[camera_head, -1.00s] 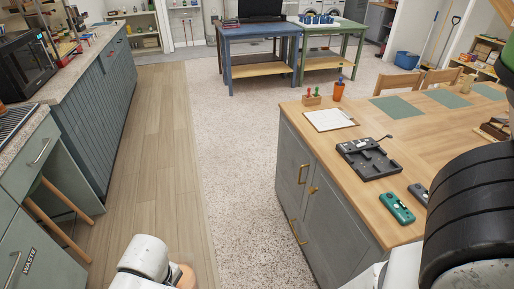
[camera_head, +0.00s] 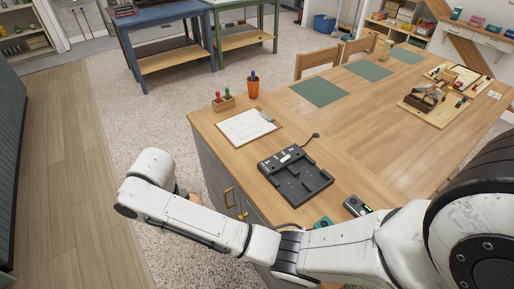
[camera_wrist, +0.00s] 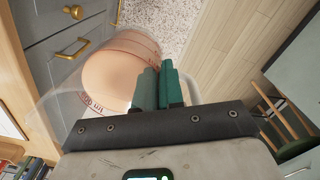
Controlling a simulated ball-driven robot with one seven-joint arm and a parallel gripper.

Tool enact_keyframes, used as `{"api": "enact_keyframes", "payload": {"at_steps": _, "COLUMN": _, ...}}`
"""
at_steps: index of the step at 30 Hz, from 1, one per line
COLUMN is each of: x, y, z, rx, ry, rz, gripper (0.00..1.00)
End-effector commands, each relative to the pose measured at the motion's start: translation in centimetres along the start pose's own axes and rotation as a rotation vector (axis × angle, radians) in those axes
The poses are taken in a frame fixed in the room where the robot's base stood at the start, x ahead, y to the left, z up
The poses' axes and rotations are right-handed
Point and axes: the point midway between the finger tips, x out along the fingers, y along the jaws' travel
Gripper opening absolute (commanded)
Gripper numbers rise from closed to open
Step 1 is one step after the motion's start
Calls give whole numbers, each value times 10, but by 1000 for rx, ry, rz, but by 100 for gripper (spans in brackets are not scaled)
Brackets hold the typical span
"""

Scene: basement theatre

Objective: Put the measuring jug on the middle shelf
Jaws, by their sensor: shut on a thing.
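The measuring jug (camera_wrist: 118,72) shows in the wrist view as a clear vessel with red markings and a peach-coloured round area. My gripper (camera_wrist: 158,78) has its two green fingers close together at the jug's side, shut on it. The jug is held clear of the floor, beside the grey cabinet. In the head view my arm reaches to the left of the wooden-topped island, and my gripper and the jug are mostly hidden behind it. Shelves stand at the back left (camera_head: 27,46) and back right (camera_head: 402,22); I cannot tell which holds the middle shelf meant.
A blue workbench (camera_head: 167,42) and a green one (camera_head: 240,35) stand behind. The wooden floor (camera_head: 65,150) at left is clear.

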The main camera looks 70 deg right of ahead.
Motion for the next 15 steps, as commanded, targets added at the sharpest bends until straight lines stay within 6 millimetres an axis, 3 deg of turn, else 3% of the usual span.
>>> {"api": "enact_keyframes", "payload": {"at_steps": 2, "x": -20, "y": 16, "z": -5, "rx": 10, "ry": 6, "rz": 5, "gripper": 0}}
{"api": "enact_keyframes", "payload": {"at_steps": 8, "x": -32, "y": 30, "z": -7, "rx": 16, "ry": 4, "rz": 7, "gripper": 0}}
{"api": "enact_keyframes", "payload": {"at_steps": 15, "x": -64, "y": 64, "z": -7, "rx": 30, "ry": 5, "rz": 15, "gripper": 0}}
